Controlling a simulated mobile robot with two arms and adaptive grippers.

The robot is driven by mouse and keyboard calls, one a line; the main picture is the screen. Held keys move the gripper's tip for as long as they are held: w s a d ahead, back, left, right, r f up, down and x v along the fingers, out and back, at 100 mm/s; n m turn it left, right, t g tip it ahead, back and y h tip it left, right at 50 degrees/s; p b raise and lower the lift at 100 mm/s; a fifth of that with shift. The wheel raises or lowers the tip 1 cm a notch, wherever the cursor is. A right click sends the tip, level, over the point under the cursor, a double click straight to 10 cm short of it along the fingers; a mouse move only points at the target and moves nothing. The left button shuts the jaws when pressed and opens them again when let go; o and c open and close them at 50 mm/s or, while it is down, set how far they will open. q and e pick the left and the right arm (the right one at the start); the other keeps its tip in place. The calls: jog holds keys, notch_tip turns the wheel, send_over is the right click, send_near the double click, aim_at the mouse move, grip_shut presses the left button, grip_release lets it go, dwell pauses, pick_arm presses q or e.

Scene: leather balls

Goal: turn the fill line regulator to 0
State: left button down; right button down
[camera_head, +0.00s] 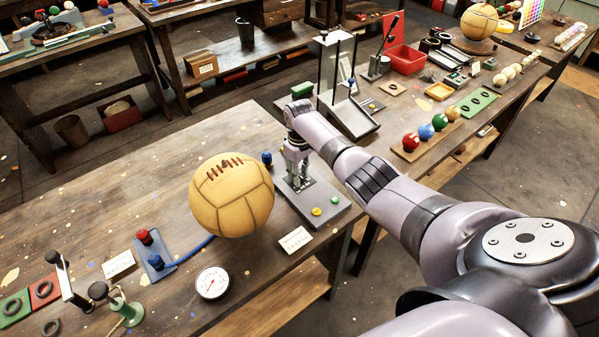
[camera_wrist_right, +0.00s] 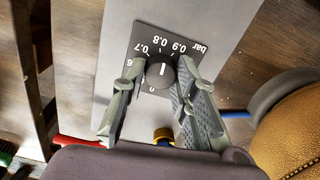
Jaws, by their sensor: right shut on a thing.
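The fill line regulator is a dark round knob (camera_wrist_right: 157,76) on a black dial plate (camera_wrist_right: 178,38) in the right wrist view. The dial is printed with bar values, seen upside down; 0.7, 0.8 and 0.9 are readable. The knob's white mark points up the picture, roughly toward 0.8 and 0.9; the exact reading is unclear. My right gripper (camera_wrist_right: 158,84) is shut on the knob, one finger on each side. In the head view my right gripper (camera_head: 297,180) reaches down over the grey panel (camera_head: 333,206), hiding the knob. My left gripper is not in view.
A tan leather ball (camera_head: 232,195) stands close left of the panel. A white gauge (camera_head: 213,283) and a blue block with a red knob (camera_head: 144,237) lie nearer the front left. A clear-walled stand (camera_head: 352,110) rises behind my right forearm. The bench's far left is bare.

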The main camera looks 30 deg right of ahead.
jog(key=n, duration=0.6)
jog(key=n+b, duration=0.1)
jog(key=n, duration=0.5)
jog(key=shift+n, duration=0.4)
jog(key=n+b, duration=0.1)
jog(key=n, duration=0.5)
jog(key=shift+b, duration=0.3)
jog(key=n+b, duration=0.1)
jog(key=n, duration=0.4)
jog(key=shift+n+b, duration=0.3)
jog(key=shift+n, duration=0.1)
jog(key=n+b, duration=0.1)
jog(key=n, duration=0.2)
jog(key=shift+n, duration=0.3)
jog(key=shift+f+n+b, duration=0.1)
jog(key=shift+n+b, duration=0.45)
jog(key=shift+n, duration=0.35)
jog(key=n+b, duration=0.4)
jog(key=b, duration=0.4)
jog(key=shift+d+f, duration=0.1)
jog(key=shift+n+b, duration=0.3)
jog(key=shift+b, duration=0.4)
jog(key=shift+r+b, duration=0.25)
jog(key=shift+b, duration=0.05)
